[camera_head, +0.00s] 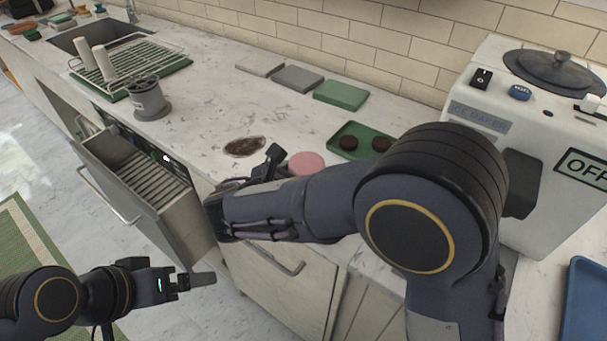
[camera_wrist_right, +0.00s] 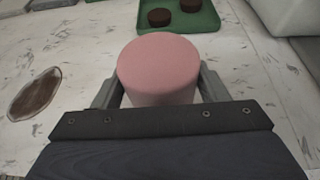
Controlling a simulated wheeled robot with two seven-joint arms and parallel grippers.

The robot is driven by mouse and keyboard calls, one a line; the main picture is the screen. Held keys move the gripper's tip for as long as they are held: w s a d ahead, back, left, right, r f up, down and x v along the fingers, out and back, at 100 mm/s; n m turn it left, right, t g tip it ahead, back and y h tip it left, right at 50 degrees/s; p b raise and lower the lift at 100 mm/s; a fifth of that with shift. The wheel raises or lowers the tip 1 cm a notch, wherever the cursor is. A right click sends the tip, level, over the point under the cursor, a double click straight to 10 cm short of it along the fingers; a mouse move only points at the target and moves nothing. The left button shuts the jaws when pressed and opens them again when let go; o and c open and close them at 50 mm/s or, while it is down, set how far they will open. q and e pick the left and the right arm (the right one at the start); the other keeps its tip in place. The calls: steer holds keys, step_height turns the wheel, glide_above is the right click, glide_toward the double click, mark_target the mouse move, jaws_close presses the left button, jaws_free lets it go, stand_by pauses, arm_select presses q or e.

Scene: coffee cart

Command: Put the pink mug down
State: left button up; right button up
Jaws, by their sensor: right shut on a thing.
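The pink mug (camera_head: 307,162) is over the counter beside the green tray, partly hidden by my right arm in the head view. In the right wrist view the pink mug (camera_wrist_right: 158,68) shows a flat, closed pink end towards the camera. My right gripper (camera_head: 284,168) is shut on the mug, with one finger on each side of it. I cannot tell whether the mug touches the counter. My left gripper (camera_head: 196,281) is low at the left, away from the counter and holding nothing visible; its finger gap is unclear.
A brown spill (camera_head: 245,146) lies left of the mug. A green tray (camera_head: 340,131) with two brown round things stands behind it. An ice maker (camera_head: 530,110) is at the right. An open drawer (camera_head: 105,165) juts out at the left. Some bare counter surrounds the spill.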

steer(key=shift+f, duration=0.2)
steer(key=o, duration=1.2)
